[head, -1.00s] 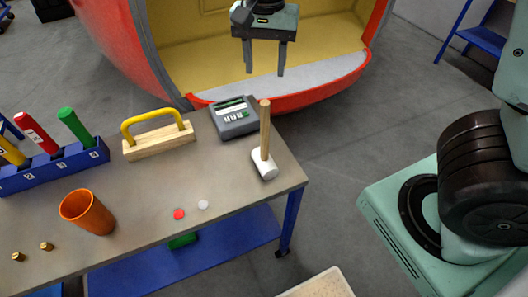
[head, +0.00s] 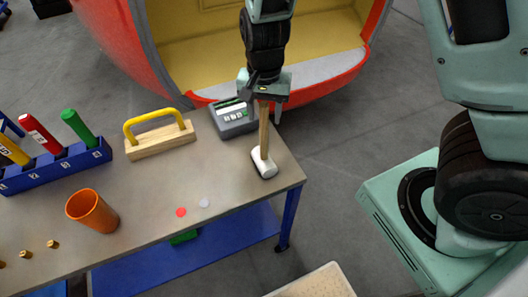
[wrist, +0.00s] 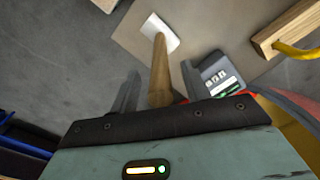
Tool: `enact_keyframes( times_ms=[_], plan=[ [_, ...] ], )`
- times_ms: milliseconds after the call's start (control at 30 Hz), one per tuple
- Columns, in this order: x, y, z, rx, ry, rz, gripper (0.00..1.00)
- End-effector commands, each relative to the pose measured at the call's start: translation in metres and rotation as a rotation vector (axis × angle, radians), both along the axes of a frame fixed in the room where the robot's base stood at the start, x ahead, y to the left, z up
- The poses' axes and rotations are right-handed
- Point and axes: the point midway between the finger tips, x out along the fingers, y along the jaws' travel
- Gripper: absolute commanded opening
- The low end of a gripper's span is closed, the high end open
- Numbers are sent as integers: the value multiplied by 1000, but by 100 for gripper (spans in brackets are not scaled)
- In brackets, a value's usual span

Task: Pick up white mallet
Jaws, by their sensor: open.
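The white mallet (head: 264,158) stands on its white head near the right end of the table, with its wooden handle pointing up. In the wrist view its handle (wrist: 160,75) rises toward me and its white head (wrist: 160,30) rests on the tabletop. My gripper (head: 264,103) is at the top of the handle. In the wrist view my gripper (wrist: 158,92) is open, with one finger on each side of the handle and gaps showing between. The handle's top end is partly hidden by the gripper body.
A grey device with a display (head: 233,117) stands close left of the mallet. A yellow-handled wooden float (head: 160,138), an orange cup (head: 92,210) and a blue rack (head: 60,168) of coloured cylinders are further left. A red shell (head: 330,85) curves behind the table.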

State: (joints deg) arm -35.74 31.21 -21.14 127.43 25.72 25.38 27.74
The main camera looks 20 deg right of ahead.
Motion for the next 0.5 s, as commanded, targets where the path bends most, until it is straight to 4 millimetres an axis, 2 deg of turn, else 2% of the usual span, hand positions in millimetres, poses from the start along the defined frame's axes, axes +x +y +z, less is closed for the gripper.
enact_keyframes(
  times_ms=[167,200,367,500],
  plan=[
    [0,0,-1,1,-1,0,47],
    [0,0,0,1,-1,0,44],
    [0,0,0,1,-1,1,0],
    [0,0,0,1,-2,1,0]
  ],
)
